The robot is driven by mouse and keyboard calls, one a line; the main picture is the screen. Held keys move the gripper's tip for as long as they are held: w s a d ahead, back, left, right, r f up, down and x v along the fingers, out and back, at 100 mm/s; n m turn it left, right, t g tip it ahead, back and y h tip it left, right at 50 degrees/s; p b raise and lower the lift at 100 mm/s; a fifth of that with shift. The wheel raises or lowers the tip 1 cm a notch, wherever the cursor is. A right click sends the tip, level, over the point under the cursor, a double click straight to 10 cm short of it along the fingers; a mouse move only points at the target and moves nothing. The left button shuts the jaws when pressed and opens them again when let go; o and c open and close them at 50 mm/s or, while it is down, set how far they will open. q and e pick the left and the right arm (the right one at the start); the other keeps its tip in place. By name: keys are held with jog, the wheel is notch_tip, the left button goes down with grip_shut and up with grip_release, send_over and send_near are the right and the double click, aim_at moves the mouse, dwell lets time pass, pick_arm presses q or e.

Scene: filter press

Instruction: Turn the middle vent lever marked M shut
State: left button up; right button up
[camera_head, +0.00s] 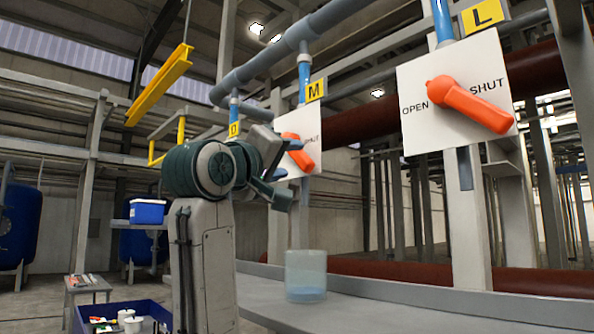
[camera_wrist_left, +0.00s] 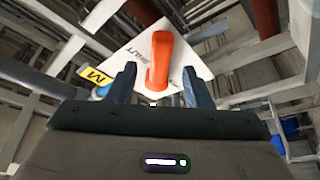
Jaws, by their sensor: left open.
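The middle vent lever (camera_head: 303,160) is orange-red on a white plate (camera_head: 312,124) under a yellow tag marked M (camera_head: 315,90). Its handle points down and to the right; SHUT is readable on the plate's right side, and the left side is partly hidden by my gripper. My left gripper (camera_head: 283,170) is open in front of the plate. In the left wrist view my gripper (camera_wrist_left: 158,86) has its two fingers on either side of the orange lever (camera_wrist_left: 160,62), with gaps showing; I cannot tell whether either finger touches. My right gripper is not in view.
A larger orange lever (camera_head: 472,103) on a plate tagged L (camera_head: 484,14) stands nearer, at right, its handle toward lower right. Another yellow tag (camera_head: 234,129) is partly hidden behind my arm. A clear container (camera_head: 306,275) stands on the grey bench (camera_head: 390,306) below.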

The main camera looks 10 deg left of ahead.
pick_arm(q)
jog(key=b+v, duration=0.1)
jog(key=v, duration=0.4)
jog(key=shift+b, duration=0.3)
